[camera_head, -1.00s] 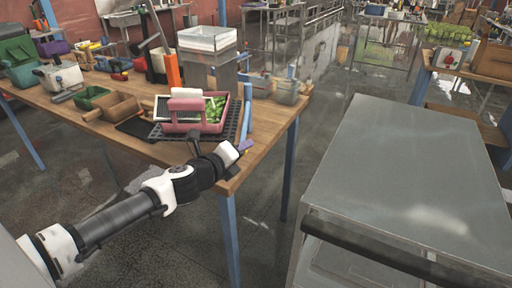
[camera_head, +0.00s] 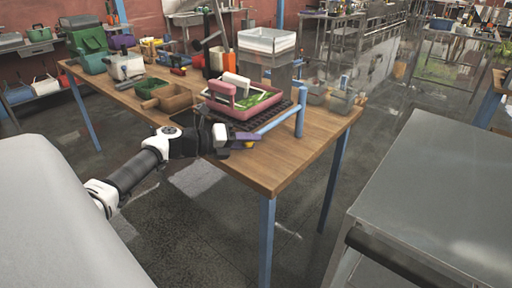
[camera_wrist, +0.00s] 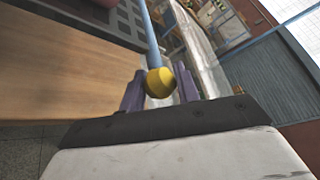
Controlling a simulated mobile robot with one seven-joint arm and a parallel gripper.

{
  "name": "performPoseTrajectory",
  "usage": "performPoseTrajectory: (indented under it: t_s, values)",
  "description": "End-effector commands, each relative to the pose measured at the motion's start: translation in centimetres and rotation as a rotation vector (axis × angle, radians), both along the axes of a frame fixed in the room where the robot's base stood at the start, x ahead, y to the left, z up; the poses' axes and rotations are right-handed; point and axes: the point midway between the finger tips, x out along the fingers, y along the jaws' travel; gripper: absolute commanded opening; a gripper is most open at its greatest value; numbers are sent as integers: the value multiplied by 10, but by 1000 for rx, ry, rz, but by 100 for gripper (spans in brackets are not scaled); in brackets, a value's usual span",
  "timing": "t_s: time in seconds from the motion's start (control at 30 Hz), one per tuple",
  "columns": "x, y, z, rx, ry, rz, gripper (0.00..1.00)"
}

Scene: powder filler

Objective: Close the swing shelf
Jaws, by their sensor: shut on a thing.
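The swing shelf appears to be the blue post (camera_head: 300,112) with a blue bar (camera_head: 277,121) by the black perforated mat on the wooden table. The bar runs from the post down left, towards my gripper. In the wrist view the bar (camera_wrist: 150,38) ends in a yellow knob (camera_wrist: 160,82). My gripper (camera_head: 247,140) is at the table's front edge. In the wrist view its purple fingers (camera_wrist: 160,90) are on both sides of the knob, shut on it. The exact contact is partly hidden.
A pink basket (camera_head: 236,110) with green contents stands on the mat (camera_head: 277,110), close behind the bar. Brown and green bins and a white box (camera_head: 267,40) crowd the wooden table (camera_head: 290,160). A grey metal surface (camera_head: 440,190) stands at right, with open floor between.

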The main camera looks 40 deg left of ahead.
Motion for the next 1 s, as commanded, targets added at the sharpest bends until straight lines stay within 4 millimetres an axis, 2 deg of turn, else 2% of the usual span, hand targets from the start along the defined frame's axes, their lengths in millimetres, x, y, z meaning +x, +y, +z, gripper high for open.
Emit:
performPoseTrajectory:
  t_s: [0.2, 0.7, 0.73, 0.87, 1.0]
  values:
    - [0, 10, -2, 1, 0, -30, 0]
    - [0, 14, 0, 3, -1, -32, 0]
    - [0, 15, 0, 3, -1, -32, 33]
    - [0, 14, 0, 3, -1, -33, 50]
    - [0, 13, 0, 2, -1, -37, 53]
